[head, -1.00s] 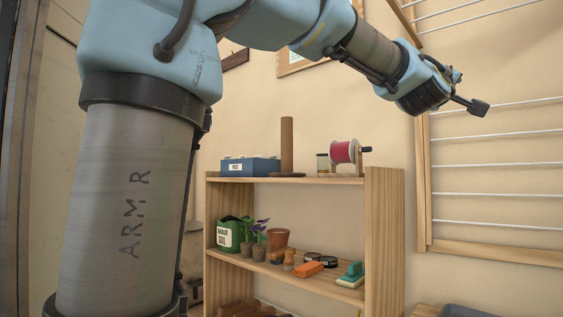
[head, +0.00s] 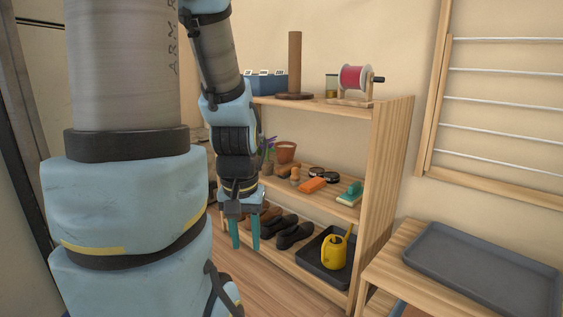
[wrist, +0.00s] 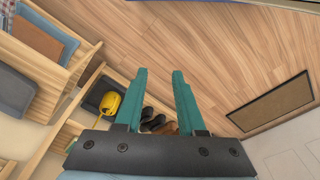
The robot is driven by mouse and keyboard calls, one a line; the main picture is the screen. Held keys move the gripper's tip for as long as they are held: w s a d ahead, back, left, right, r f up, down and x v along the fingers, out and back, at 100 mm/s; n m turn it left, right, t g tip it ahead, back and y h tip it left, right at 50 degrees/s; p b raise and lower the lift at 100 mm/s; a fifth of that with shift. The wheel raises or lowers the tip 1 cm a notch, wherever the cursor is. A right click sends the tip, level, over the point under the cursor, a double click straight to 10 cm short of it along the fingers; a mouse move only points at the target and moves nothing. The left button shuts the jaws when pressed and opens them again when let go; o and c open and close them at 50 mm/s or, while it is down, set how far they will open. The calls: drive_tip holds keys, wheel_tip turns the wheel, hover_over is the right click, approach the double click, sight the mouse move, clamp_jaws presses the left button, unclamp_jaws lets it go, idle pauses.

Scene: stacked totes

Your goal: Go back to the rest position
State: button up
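My gripper (head: 243,234) points straight down in front of the wooden shelf unit, near its lower left side. Its two teal fingers are spread apart. In the wrist view the gripper (wrist: 160,75) has only bare wooden floor (wrist: 200,38) between and beyond its fingertips, so it is empty. My arm is folded down at the left of the head view and hides the left part of the shelf unit.
The shelf unit (head: 385,190) holds a red spool (head: 354,77), an orange brush (head: 312,185), dark shoes (head: 295,234) and a yellow watering can (head: 334,251) in a black tray. A grey tray (head: 480,268) lies on a low bench at right. The floor in front is clear.

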wheel_tip(320, 180, up, 38)
drive_tip(key=w+p, duration=0.1)
drive_tip(key=p, duration=3.3)
drive_tip(key=shift+d+p, duration=0.35)
drive_tip(key=shift+w+f, duration=0.1)
